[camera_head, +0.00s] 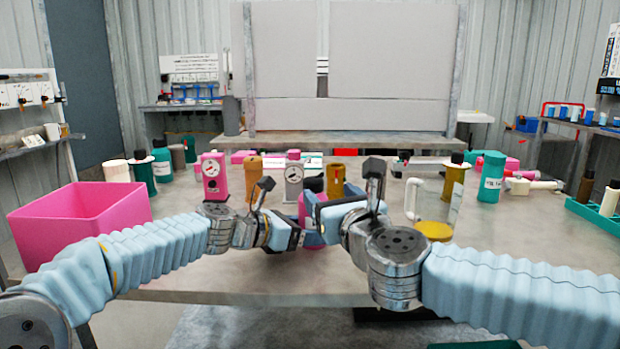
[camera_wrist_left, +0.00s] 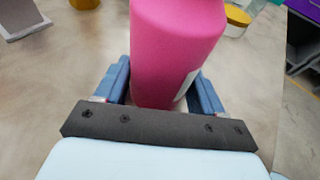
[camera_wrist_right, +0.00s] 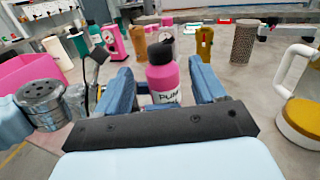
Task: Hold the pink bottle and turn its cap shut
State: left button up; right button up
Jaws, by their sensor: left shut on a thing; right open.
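The pink bottle (camera_wrist_right: 165,92) stands at the table's near middle, with its black cap (camera_wrist_right: 160,54) on top, in the right wrist view. In the head view the bottle (camera_head: 306,207) is mostly hidden behind my grippers. My left gripper (camera_head: 300,238) is shut on the bottle's body, which fills the space between its blue fingers in the left wrist view (camera_wrist_left: 165,75). My right gripper (camera_head: 322,208) is open. In the right wrist view the bottle and cap appear between its spread fingers (camera_wrist_right: 158,88); I cannot tell if they touch the cap.
A pink bin (camera_head: 80,215) stands at the left of the table (camera_head: 230,275). A clear jug with a white handle (camera_head: 433,212) stands close to the right of my right gripper. Pink and grey gauge pumps (camera_head: 213,178) and several bottles stand farther back.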

aim_at(310, 177)
jog(key=shift+m, duration=0.3)
jog(key=x, duration=1.2)
jog(key=shift+a+f, duration=0.1)
jog(key=shift+f, duration=0.15)
jog(key=shift+c, duration=0.5)
jog(key=c, duration=0.9)
